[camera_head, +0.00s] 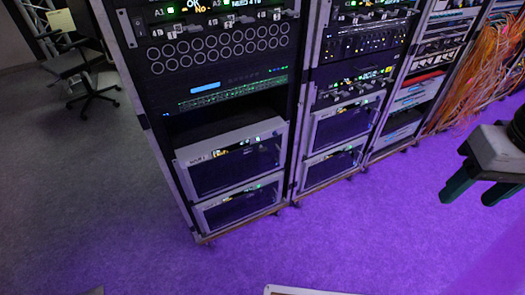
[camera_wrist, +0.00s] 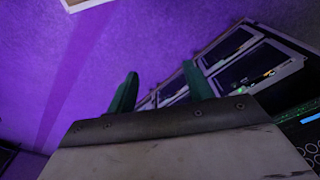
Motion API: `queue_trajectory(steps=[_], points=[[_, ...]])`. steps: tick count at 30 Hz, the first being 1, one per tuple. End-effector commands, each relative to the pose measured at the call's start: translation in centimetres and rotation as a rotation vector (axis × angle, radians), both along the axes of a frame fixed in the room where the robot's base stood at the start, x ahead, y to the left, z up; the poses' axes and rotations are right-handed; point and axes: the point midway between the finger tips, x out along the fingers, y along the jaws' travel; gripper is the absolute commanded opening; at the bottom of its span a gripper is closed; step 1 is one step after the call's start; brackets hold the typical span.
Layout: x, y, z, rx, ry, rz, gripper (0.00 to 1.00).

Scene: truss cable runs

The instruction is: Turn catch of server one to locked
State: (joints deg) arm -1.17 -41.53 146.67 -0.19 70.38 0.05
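The first rack holds two silver-framed, dark-fronted units near its foot, an upper one (camera_head: 233,163) and a lower one (camera_head: 239,205). Both have small lit displays and labels too small to read. I cannot tell which unit is server one, and no catch can be made out. My gripper (camera_head: 476,190) is at the right of the head view, well apart from the racks, over the purple floor. Its two green fingers are apart with nothing between them. In the wrist view the fingers (camera_wrist: 160,88) point toward the floor, and silver-framed units (camera_wrist: 242,58) show beyond, tilted.
A second rack (camera_head: 332,129) with similar units stands to the right, and a third (camera_head: 399,122) beyond it. Orange cables (camera_head: 488,62) hang at the far right. A black office chair (camera_head: 80,70) stands at the left back. The purple floor (camera_head: 340,235) before the racks is mostly clear.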

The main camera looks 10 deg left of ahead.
Motion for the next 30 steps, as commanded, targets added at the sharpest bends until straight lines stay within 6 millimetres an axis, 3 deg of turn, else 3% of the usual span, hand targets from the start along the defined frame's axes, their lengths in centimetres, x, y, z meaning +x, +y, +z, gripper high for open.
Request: queue_trajectory(steps=[7, 14, 23, 30], points=[[2.7, 1.6, -4.2, -0.016, 0.227, 0.076, 0.55], [8.6, 3.9, -9.4, -0.038, 0.279, 0.151, 0.55], [17.4, 8.3, -19.7, -0.048, 0.188, 0.259, 0.55], [23.6, 12.9, -29.9, -0.027, 0.035, 0.35, 0.55]])
